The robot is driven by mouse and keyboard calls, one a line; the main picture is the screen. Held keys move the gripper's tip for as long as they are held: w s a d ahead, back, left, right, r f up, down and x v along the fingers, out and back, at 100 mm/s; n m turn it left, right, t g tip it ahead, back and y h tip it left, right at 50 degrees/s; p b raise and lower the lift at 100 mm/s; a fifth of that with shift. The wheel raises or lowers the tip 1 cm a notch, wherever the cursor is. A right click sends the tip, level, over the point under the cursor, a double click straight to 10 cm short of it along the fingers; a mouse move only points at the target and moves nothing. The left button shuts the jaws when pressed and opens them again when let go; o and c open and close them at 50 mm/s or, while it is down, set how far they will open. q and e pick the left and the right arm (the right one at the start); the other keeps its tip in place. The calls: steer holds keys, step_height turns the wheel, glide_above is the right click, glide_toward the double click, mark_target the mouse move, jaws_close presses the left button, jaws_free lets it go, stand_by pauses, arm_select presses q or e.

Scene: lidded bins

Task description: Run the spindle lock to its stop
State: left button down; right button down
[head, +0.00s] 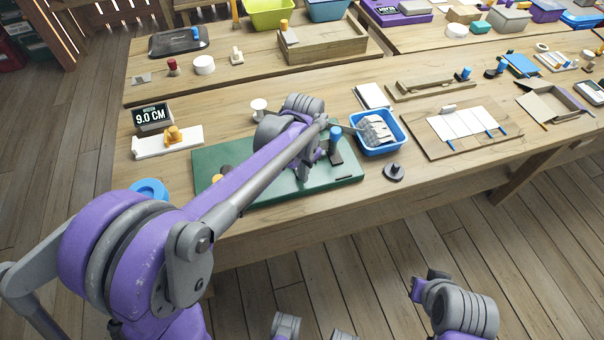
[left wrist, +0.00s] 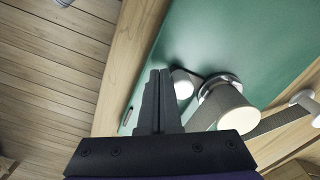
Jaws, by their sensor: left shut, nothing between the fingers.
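A green board (head: 270,195) lies near the front edge of the table, partly hidden behind my left arm. My left gripper (left wrist: 160,78) is shut and empty. Its tips are close to the small knob; I cannot tell whether they touch. My right gripper's fingers do not show.
A blue bin (head: 378,145) with grey contents stands right of the board, and a small dark knobbed piece (head: 394,172) lies in front of it. A 9.0 CM display (head: 152,117) and a white block with an orange piece (head: 168,142) are at the left.

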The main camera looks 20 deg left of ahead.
arm_select(q)
steer(key=shift+s+d, duration=0.35)
steer(key=shift+s, duration=0.2)
step_height(320, 180, up, 7)
steer(key=p, duration=0.4)
stand_by(0.6)
steer(key=s+a+n+t, duration=0.2)
steer(key=s, duration=0.6)
steer(key=s+a+n+t, duration=0.2)
steer(key=s+n+t, duration=0.1)
steer(key=s, duration=0.6)
steer(key=shift+s+a+f+p, duration=0.15)
steer(key=shift+s+p, duration=0.15)
stand_by(0.7)
